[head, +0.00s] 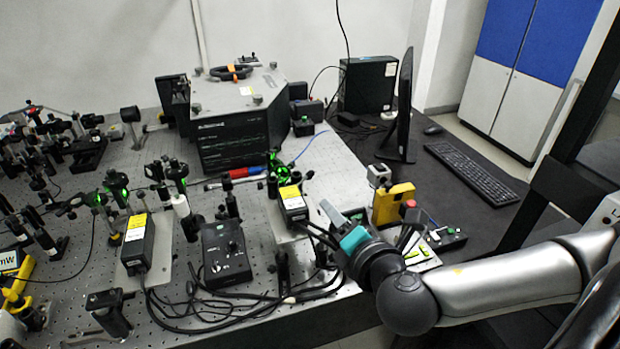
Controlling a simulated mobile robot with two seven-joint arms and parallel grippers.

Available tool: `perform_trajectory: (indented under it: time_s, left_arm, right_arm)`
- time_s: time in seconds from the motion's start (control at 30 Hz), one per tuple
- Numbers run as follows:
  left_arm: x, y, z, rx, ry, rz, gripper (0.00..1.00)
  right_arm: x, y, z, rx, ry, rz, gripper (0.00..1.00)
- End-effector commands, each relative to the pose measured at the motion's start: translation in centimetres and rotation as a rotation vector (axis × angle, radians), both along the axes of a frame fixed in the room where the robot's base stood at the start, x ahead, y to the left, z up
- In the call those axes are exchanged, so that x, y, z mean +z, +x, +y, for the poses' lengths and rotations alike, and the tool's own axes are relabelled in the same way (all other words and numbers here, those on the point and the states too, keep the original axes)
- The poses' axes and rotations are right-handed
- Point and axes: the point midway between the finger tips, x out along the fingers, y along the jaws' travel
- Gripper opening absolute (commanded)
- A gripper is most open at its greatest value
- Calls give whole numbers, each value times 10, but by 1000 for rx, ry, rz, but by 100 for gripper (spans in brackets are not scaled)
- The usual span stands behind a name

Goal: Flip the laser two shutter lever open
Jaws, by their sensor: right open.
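Two black laser boxes with yellow and white labels stand on the optical bench (95,205): a left laser (138,246) and a right laser (293,206). I cannot tell from labels which is laser two. Green light shows on mounts behind both. The shutter lever is too small to make out among the dark mounts. My right gripper (339,216), with teal parts, is open and empty, just right of the right laser and above the bench's right edge. It appears apart from the laser. My left gripper is not in view.
A black controller box (226,254) stands between the lasers, with loose cables in front. Several optics mounts crowd the left. A large spectrometer (238,115) stands behind.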

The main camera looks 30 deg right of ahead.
Motion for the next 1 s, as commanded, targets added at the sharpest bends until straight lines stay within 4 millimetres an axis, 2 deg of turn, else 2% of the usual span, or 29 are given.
perform_trajectory:
  time_s: [0.13, 0.33, 1.0]
  left_arm:
    - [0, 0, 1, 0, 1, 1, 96]
    - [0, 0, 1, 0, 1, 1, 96]
    - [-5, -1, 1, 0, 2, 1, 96]
  right_arm:
    - [10, 2, -3, 33, -75, -15, 48]
    - [8, 17, -7, 34, -79, -19, 48]
    - [-21, 121, -32, 34, -76, -17, 48]
